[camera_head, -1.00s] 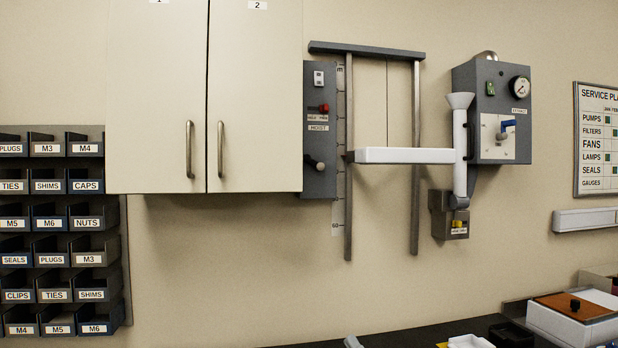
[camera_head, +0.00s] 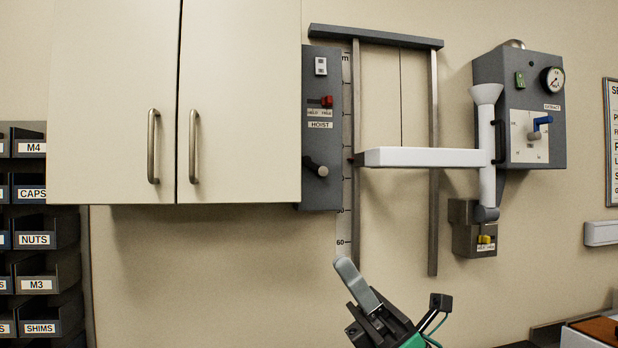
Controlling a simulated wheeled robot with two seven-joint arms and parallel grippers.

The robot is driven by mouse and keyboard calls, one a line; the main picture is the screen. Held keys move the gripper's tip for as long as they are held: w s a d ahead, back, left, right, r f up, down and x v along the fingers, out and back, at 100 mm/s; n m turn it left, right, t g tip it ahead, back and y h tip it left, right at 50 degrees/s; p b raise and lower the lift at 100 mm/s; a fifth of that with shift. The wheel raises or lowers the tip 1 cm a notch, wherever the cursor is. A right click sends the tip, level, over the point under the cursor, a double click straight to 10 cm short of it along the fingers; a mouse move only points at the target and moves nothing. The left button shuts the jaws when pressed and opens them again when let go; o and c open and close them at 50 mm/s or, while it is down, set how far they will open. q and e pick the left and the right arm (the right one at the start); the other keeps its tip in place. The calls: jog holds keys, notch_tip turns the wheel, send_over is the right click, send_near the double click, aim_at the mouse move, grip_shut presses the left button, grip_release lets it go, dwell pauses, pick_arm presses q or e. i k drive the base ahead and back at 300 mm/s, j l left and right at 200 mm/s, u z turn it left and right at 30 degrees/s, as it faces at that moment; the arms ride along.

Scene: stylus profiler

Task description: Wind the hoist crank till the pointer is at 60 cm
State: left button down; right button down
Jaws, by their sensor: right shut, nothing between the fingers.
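The hoist panel (camera_head: 318,188) is a dark grey box on the wall. Its crank (camera_head: 322,171) has a dark arm and a light round knob, pointing down and right. A red lever (camera_head: 327,101) sits at the right of its HELD/FREE label. The white scale strip (camera_head: 345,228) runs beside the panel, with 60 near its bottom. A small dark pointer (camera_head: 351,161) at the left end of the white carriage bar (camera_head: 420,157) stands well above the 60 mark. My right gripper (camera_head: 347,267) is shut and empty, below the scale and apart from the crank. My left gripper is not in view.
A cream cabinet (camera_head: 240,100) is directly left of the hoist panel. Two grey rails (camera_head: 433,220) guide the bar. A grey control box (camera_head: 541,80) with a gauge and blue-handled valve is at right. The wall below the panel is clear.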

aim_at(306, 161)
jog(key=i, duration=1.35)
